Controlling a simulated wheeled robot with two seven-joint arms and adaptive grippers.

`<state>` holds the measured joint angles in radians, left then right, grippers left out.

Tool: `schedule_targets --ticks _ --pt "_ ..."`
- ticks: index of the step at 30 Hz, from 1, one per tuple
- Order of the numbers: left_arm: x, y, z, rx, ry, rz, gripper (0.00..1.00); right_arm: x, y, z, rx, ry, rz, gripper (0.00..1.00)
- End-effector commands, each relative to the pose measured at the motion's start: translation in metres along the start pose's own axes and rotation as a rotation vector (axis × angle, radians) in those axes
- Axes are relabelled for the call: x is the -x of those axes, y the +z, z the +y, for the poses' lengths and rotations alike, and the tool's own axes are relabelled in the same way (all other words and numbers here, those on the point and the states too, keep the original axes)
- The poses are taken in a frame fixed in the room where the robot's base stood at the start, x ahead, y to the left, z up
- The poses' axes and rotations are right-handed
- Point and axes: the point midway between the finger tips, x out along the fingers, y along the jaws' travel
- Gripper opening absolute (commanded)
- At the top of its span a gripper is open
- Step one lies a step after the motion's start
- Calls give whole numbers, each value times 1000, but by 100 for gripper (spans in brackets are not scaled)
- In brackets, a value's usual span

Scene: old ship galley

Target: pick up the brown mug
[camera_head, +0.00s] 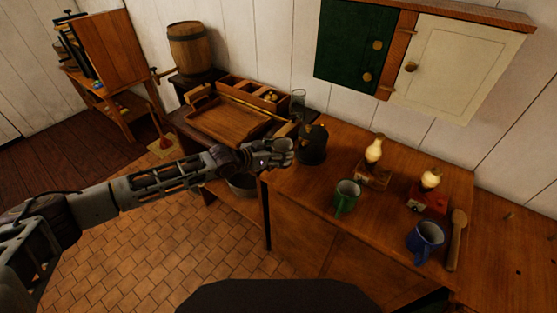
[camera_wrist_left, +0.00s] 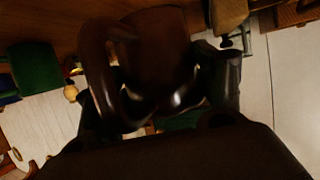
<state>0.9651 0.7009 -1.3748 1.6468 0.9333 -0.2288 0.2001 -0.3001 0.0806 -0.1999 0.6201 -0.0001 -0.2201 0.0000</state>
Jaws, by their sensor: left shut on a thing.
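The brown mug (camera_wrist_left: 163,45) is dark and glossy in the left wrist view, with its curved handle at the left. It sits between the fingers of my left gripper (camera_wrist_left: 160,98), which is shut on it. In the head view my left gripper (camera_head: 280,153) is at the left end of the wooden counter, just left of a black pot. There the mug is hard to make out, and I cannot tell whether it touches the counter. My right gripper is not in view.
A wooden tray (camera_head: 226,119) lies behind my gripper. Cupboards (camera_head: 455,58) hang above.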

Motion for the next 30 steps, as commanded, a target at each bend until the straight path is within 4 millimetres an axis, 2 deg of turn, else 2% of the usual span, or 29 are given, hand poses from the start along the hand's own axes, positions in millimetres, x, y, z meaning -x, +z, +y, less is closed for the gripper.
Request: schedule_targets --ticks 6,12,30 --pt "11 -28 1 -2 0 3 40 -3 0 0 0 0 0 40" --pt "17 -41 1 -1 1 2 40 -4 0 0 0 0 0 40" --pt "17 -42 2 -1 1 2 40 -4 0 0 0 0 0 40"
